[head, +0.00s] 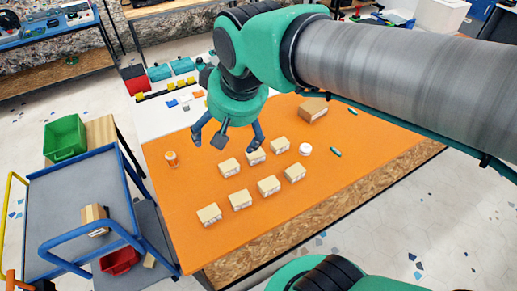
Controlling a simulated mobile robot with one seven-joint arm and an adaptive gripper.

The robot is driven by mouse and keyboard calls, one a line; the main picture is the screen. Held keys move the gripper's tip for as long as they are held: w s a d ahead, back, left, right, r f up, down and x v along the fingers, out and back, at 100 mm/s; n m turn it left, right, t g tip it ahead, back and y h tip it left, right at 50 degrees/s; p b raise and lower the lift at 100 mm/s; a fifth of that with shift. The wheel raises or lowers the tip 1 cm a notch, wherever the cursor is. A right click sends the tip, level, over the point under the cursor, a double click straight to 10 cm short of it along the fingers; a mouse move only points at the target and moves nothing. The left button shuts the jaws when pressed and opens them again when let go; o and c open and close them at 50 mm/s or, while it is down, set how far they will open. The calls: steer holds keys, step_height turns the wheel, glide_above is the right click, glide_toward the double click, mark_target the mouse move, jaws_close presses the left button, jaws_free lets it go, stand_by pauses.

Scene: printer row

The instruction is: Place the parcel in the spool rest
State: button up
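A brown cardboard box (313,109), which may be the parcel, sits on the orange table near its far edge, right of my gripper. Several small tan blocks (239,199) with pale sides stand in two rows on the table; I cannot tell whether one of them is the parcel. I cannot make out which thing is the spool rest. My gripper (227,138) hangs above the table, with its fingers spread and nothing seen between them. It is left of the brown box and appears behind the rows of blocks.
The orange table (180,215) also holds an orange-and-white jar (171,158), a white round item (305,149) and small green pieces (335,153). A blue-framed cart (75,190) stands left, carrying a tan box (95,218). A green bin (65,138) is behind it. The table's front right is clear.

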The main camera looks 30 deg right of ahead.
steer(key=s+d+f, duration=0.2)
steer(key=s+d, duration=0.2)
steer(key=s, duration=0.4)
steer(key=shift+s+t+h, duration=0.3)
steer(key=shift+t, duration=0.1)
